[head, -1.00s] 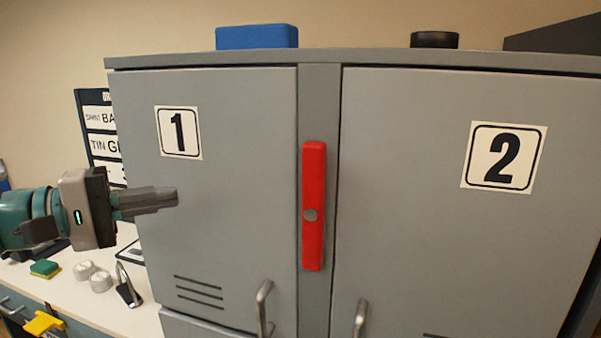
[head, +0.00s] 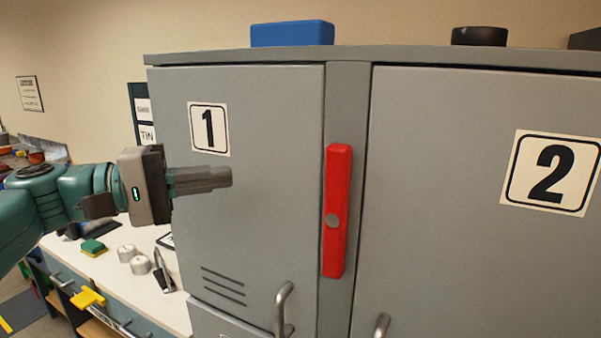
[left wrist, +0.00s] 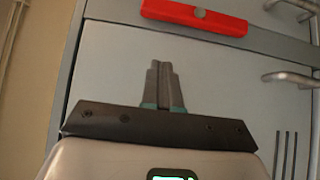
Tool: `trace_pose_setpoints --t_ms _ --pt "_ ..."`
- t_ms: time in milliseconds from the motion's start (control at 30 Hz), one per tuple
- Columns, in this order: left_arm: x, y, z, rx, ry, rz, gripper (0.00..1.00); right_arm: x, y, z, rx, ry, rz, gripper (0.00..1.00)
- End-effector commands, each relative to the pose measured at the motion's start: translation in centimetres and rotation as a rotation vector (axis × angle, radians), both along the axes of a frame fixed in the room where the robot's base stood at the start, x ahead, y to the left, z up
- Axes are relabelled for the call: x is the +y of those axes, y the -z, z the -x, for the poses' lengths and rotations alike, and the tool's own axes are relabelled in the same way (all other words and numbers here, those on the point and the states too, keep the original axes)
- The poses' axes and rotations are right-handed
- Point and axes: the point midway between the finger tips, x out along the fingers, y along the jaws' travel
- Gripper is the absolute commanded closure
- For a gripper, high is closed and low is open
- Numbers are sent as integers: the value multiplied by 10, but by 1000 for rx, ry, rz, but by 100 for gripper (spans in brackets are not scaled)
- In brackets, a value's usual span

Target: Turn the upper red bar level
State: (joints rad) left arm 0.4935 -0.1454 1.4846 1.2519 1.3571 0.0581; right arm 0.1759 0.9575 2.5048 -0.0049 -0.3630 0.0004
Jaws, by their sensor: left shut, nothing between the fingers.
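The upper red bar (head: 337,211) stands upright, close to vertical, on the grey post between doors 1 and 2. A round grey pivot shows a little below its middle. It also shows in the left wrist view (left wrist: 195,17), near the top edge. My left gripper (head: 230,177) is shut and empty, in front of door 1 (head: 262,220), to the left of the bar and apart from it. Its closed fingers also show in the left wrist view (left wrist: 162,70). My right gripper is not in view.
Door handles (head: 282,310) stick out below the bar on both sides. A blue box (head: 292,34) and a dark round thing (head: 479,36) sit on top of the cabinet. A white counter (head: 140,285) with small items is at the lower left.

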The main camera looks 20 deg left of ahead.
Motion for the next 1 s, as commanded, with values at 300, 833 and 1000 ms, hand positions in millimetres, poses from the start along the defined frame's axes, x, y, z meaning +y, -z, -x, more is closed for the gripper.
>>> trace_pose_setpoints --t_ms 300,833,1000 --pt "-54 -3 -48 4 7 1 100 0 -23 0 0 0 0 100" --pt "-106 0 -59 1 2 -1 100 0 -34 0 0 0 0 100" --pt "-105 0 -59 1 1 -1 100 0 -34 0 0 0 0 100"
